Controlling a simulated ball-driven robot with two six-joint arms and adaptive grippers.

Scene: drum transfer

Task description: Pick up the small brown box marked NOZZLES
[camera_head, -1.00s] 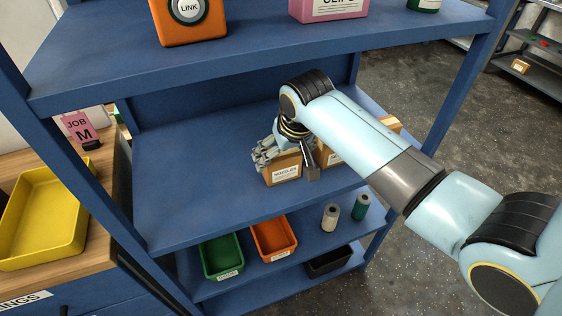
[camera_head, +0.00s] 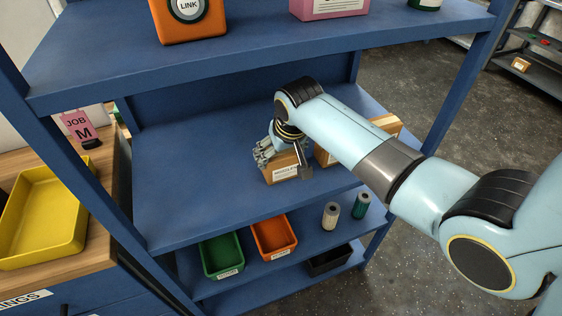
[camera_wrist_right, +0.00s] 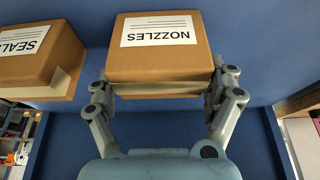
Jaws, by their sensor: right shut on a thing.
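The small brown NOZZLES box (camera_head: 284,174) is on the middle blue shelf in the head view, label facing front. My right gripper (camera_head: 280,160) is shut on it, with fingers at its two sides. In the right wrist view the NOZZLES box (camera_wrist_right: 158,60) sits between the two fingers of my right gripper (camera_wrist_right: 160,95). The head view does not show clearly whether the box touches the shelf. My left gripper is not in view.
A second brown box, marked SEALS (camera_wrist_right: 40,55), stands beside it and shows partly behind my arm in the head view (camera_head: 322,156). The middle shelf (camera_head: 190,170) is clear to the left. The upper shelf (camera_head: 250,52) overhangs, holding an orange LINK box (camera_head: 188,28) and a pink box (camera_head: 325,8).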

